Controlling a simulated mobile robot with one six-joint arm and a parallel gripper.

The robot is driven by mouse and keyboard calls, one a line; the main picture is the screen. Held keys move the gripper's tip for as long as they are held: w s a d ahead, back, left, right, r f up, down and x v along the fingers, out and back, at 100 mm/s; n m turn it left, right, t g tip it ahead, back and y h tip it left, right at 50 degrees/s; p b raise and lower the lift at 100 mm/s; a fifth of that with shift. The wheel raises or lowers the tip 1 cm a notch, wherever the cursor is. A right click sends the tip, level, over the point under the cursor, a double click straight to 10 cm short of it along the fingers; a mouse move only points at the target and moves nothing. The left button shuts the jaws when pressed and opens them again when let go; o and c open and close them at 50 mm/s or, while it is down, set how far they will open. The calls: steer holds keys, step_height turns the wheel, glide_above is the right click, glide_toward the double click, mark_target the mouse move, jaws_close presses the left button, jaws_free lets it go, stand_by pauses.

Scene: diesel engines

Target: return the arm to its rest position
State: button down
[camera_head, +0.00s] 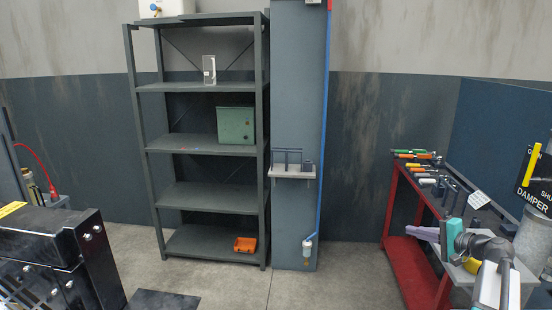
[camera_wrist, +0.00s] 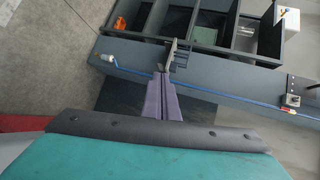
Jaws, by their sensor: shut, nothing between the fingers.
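My gripper (camera_head: 410,231) is at the lower right of the head view, with its purple fingers pointing left. The teal wrist part of my arm is behind it, beside the red workbench (camera_head: 390,205). In the wrist view my gripper (camera_wrist: 162,76) shows its two purple fingers together, shut and empty. The fingers point toward the dark column and the shelving, which are some way beyond them.
Grey shelving (camera_head: 203,88) holds a green box (camera_head: 236,124) and an orange bin (camera_head: 245,244). Beside it a column (camera_head: 297,110) carries a small ledge (camera_head: 292,172). Tools lie on the red bench. A black machine (camera_head: 60,250) stands at the left. The middle floor is clear.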

steer(key=s+a+f+n+g, duration=0.1)
steer(key=a+f+g, duration=0.2)
steer(key=a+f, duration=0.6)
steer(key=a+f+n+g, duration=0.1)
steer(key=a+f+g, duration=0.1)
steer(key=a+f, duration=0.75)
steer(key=s+a+f+n+g, duration=0.25)
steer(key=s+a+f, duration=0.25)
steer(key=f, duration=0.5)
steer(key=s+a+f+n+g, duration=0.1)
steer(key=s+a+f+g, duration=0.3)
steer(key=f, duration=0.6)
steer(key=s+a+f+n+g+h+b, duration=0.1)
steer(key=s+a+f+g, duration=0.1)
steer(key=s+a+f, duration=0.35)
steer(key=s+a+f+n+g+h, duration=0.1)
steer(key=s+a+f+n, duration=0.1)
steer(key=s+f, duration=0.6)
steer(key=s+f+n+g+h, duration=0.2)
steer(key=s, duration=0.7)
steer(key=s+f+n+g+h+b, duration=0.1)
steer(key=s+f+n+g+h, duration=0.1)
steer(key=s, duration=0.8)
steer(key=shift+s+a+f+n+h, duration=0.2)
steer(key=shift+s+f+n+h, duration=0.15)
steer(key=shift+f, duration=0.5)
steer(key=shift+w+d, duration=0.1)
